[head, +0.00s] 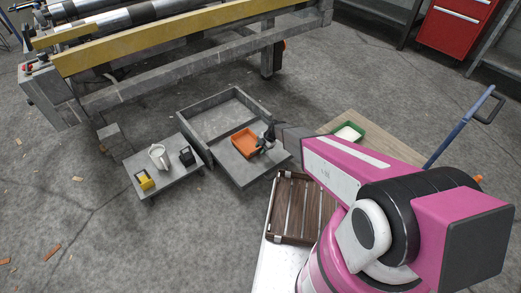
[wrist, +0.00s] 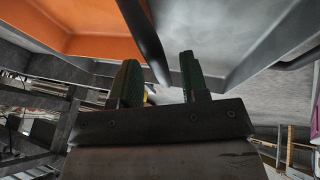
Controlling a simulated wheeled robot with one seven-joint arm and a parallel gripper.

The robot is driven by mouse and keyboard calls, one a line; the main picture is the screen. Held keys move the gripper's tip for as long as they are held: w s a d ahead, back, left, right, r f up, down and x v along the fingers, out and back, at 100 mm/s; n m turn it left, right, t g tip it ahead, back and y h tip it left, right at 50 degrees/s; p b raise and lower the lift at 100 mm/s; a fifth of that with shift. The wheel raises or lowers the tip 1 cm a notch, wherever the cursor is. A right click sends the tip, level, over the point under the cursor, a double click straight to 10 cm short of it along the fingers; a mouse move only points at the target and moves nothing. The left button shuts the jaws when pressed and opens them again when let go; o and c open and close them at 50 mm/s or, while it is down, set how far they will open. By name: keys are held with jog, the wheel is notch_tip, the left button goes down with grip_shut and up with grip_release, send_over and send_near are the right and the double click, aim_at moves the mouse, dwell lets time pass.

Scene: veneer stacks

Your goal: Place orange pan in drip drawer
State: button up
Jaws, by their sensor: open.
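The orange pan (head: 244,142) is a shallow rectangular tray in the head view. It appears inside the grey drip drawer (head: 184,122), over its right-hand, near part; I cannot tell whether it rests fully on the floor. My gripper (head: 266,141) is at the pan's right side. In the wrist view the pan (wrist: 85,22) fills the upper left, and my gripper (wrist: 160,64) has its two green-padded fingers apart. A dark bar (wrist: 145,38) runs between the fingers, probably the pan's handle; contact is not clear.
A low grey cart (head: 172,180) with a white jug (head: 158,156), a yellow item (head: 145,181) and a dark item stands left of the drawer. A large machine (head: 180,40) stands behind.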

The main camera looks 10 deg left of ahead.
jog(key=v, duration=1.1)
jog(key=s+d+r+m+h, duration=0.1)
jog(key=s+d+r+m, duration=0.4)
jog(key=d+r+m, duration=0.3)
jog(key=s+d+r+m+t+h, duration=0.1)
jog(key=s+d+r+m+h, duration=0.1)
jog(key=s+d+r+m, duration=0.3)
jog(key=s+d+r+m+h, duration=0.2)
jog(key=s+d+r+m, duration=0.3)
jog(key=d+r+m, duration=0.7)
jog(key=d+m, duration=0.3)
jog(key=d, duration=0.4)
jog(key=shift+d+r+m+t, duration=0.25)
jog(key=shift+d+m+t, duration=0.05)
jog(key=shift+d, duration=0.05)
